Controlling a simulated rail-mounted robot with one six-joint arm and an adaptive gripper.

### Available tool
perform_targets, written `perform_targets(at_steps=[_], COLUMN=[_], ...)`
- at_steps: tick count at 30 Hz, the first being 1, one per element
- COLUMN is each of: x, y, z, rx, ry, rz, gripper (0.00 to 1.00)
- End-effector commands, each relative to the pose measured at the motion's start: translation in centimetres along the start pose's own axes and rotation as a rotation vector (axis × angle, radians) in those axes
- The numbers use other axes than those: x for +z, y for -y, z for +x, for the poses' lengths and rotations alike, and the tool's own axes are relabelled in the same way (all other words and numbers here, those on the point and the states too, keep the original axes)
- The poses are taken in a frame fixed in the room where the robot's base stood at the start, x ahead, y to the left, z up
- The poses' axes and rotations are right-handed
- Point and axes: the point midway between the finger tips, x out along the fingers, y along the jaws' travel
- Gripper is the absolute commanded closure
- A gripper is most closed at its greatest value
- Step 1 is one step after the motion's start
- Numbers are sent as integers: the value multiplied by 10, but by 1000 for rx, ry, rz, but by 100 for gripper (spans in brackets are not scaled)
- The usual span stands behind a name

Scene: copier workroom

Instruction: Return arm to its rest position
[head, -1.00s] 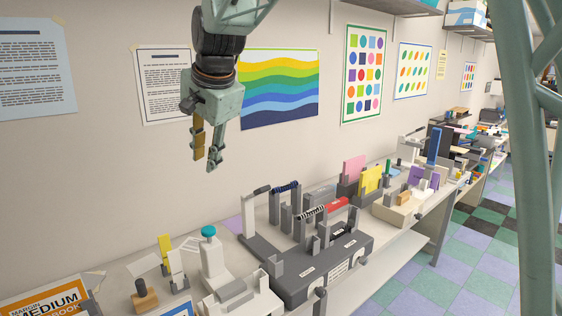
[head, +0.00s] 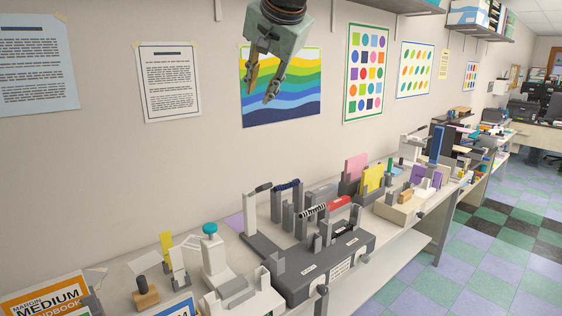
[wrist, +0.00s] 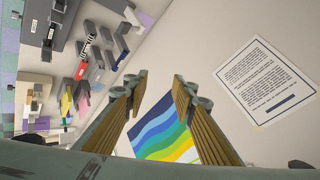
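My gripper (head: 262,84) hangs high in front of the wall, over the wave-pattern poster and well above the bench. Its two fingers are apart with nothing between them. In the wrist view, my gripper (wrist: 160,88) also shows open and empty, with the wave poster (wrist: 163,130) behind the gap between its fingers.
Below stands a long bench with a dark grey fixture (head: 318,270) holding upright posts, a teal-capped white device (head: 213,255), and a wooden block stamp (head: 146,298). A pale tray (head: 400,208) stands to the right. Shelves (head: 400,6) overhang at upper right. The air around my gripper is clear.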

Motion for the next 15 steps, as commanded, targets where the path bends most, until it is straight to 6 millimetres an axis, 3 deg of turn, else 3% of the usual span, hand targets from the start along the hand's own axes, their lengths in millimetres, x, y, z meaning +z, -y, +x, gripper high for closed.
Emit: perform_targets(at_steps=[8,15], x=[11,32], y=[-34,-84], z=[-25,-60], rx=[32,77], ry=[10,28], rz=[-35,-86], gripper=[76,76])
